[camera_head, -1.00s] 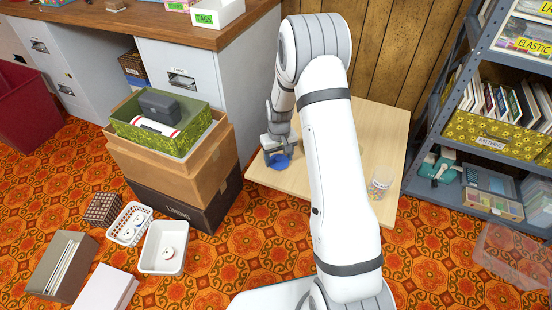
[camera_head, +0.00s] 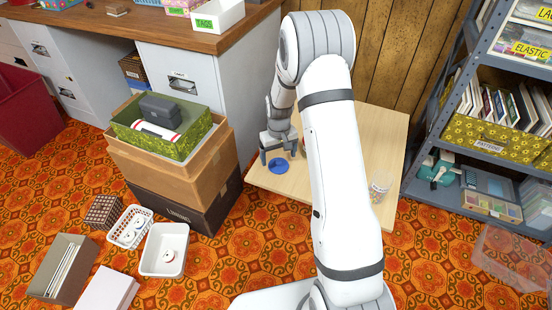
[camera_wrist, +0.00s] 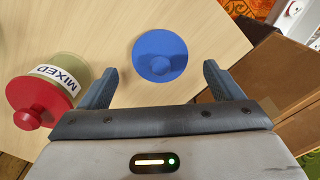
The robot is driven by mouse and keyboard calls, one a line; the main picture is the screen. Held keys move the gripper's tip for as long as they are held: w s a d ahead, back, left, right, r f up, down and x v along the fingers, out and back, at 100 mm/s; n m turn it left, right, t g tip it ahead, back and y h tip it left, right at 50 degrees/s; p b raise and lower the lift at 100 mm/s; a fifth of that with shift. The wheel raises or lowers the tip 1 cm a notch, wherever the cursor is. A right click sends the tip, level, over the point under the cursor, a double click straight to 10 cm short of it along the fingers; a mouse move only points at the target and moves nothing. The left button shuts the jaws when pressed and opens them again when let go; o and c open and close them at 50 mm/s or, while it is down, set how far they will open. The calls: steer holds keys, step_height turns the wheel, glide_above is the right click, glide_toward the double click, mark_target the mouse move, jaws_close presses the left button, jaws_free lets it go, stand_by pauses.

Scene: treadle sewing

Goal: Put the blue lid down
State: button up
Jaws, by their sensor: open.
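The blue lid (camera_head: 279,166) lies on the light wooden table (camera_head: 266,183) near its left edge. In the wrist view the blue lid (camera_wrist: 160,54) is a round disc with a knob, lying knob up. My gripper (camera_head: 278,151) is open and empty, just above and behind the lid. In the wrist view my gripper (camera_wrist: 160,82) has its two fingers apart, with the lid between and beyond their tips, touching neither.
A jar labelled MIXED with a red lid (camera_wrist: 27,103) stands on the table to the left in the wrist view. A clear jar (camera_head: 380,185) stands at the table's right. Stacked boxes (camera_head: 185,165) rise left of the table. A grey shelf (camera_head: 460,120) stands right.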

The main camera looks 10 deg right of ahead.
mark_target(278, 161)
step_height(278, 161, up, 9)
steer(key=p, duration=0.2)
steer(key=s+r, duration=1.3)
steer(key=s+r+m+t, duration=0.1)
steer(key=s+r, duration=0.3)
steer(key=s, duration=1.1)
steer(key=shift+s+a+m, duration=0.15)
steer(key=shift+a+m, duration=0.25)
step_height(278, 161, up, 30)
steer(key=t+p, duration=0.1)
steer(key=p, duration=2.6)
steer(key=shift+s+t, duration=0.2)
steer(key=shift+t, duration=0.1)
